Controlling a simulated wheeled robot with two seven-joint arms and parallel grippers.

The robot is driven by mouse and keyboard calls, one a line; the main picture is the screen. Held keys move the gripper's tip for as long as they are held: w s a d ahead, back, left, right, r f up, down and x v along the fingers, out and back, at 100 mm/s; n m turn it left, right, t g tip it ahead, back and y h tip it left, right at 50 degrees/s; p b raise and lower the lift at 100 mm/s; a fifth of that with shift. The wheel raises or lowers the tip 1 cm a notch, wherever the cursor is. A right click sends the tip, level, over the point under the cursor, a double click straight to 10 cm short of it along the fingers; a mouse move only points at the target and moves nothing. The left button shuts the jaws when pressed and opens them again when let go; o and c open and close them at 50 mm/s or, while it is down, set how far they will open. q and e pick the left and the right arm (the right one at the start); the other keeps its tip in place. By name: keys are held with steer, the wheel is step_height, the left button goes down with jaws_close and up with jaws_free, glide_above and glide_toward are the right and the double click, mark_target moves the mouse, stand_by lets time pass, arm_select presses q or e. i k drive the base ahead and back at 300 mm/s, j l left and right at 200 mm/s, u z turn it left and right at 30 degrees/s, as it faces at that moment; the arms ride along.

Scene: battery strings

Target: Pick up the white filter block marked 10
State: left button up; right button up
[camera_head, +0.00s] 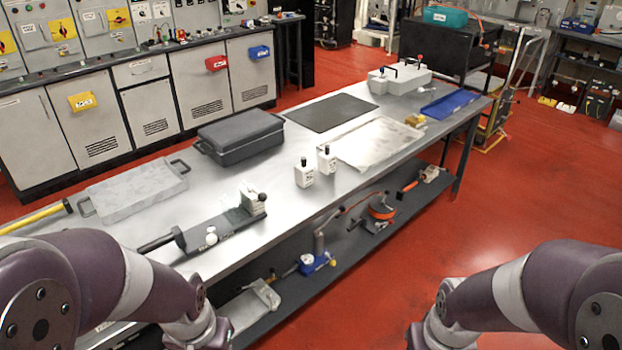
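Two small white blocks with black knobs on top stand upright side by side near the middle of the long metal table. The nearer white block (304,176) is on the left, and the other white block (326,161) is just behind it to the right. Both carry dark marks on the front that are too small to read, so I cannot tell which is marked 10. My two arms come in at the lower left and lower right, short of the blocks. Both grippers are out of the picture below the bottom edge.
The metal table (262,195) holds a black case (240,138), a grey tray (135,193), a dark clamp-like device (215,228), a black mat (331,112), a clear sheet (378,143) and a blue tray (450,104). A lower shelf (290,292) carries tools. Red floor lies right.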

mark_target(327, 159)
steer(key=i+l+u, duration=0.2)
steer(key=i+l, duration=0.15)
steer(key=i, duration=0.2)
steer(key=i+l+u, duration=0.2)
steer(key=i+l, duration=0.3)
steer(key=i+l+u, duration=0.15)
steer(key=i+l, duration=0.35)
steer(key=i+l+u, duration=0.2)
steer(key=i+l, duration=0.3)
steer(key=i+l+u, duration=0.2)
steer(key=i+l, duration=0.2)
steer(key=l, duration=0.4)
